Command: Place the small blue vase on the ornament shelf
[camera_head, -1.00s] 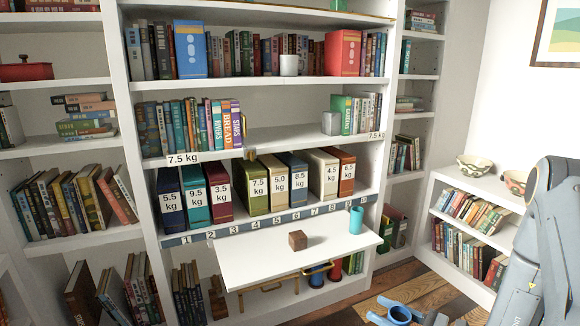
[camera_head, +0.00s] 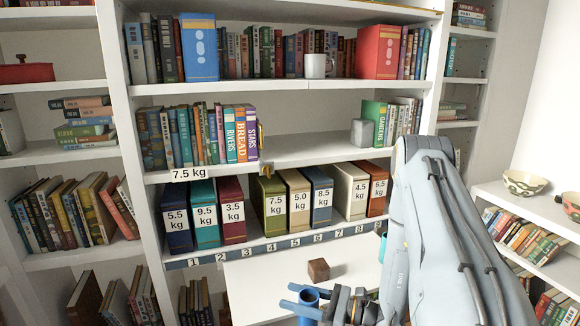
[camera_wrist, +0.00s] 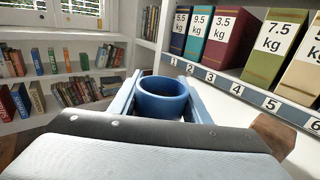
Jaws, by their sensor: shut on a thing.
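The small blue vase (camera_head: 308,302) is a plain blue cylinder with an open top, held roughly upright. My gripper (camera_head: 296,297) is shut on it, in front of the pull-out white board (camera_head: 255,285). The vase also shows in the wrist view (camera_wrist: 163,93) between the blue fingers (camera_wrist: 158,84), its dark inside visible and its lower part hidden. No shelf is labelled as the ornament shelf. A low white bookcase at right has a top (camera_head: 510,198) carrying a patterned bowl (camera_head: 524,183) and part of a second bowl (camera_head: 572,203).
A brown wooden cube (camera_head: 318,269) lies on the board, close by the gripper. A teal cup (camera_head: 382,248) is mostly hidden behind my arm. A grey box (camera_head: 362,132) and a white mug (camera_head: 318,65) stand higher up.

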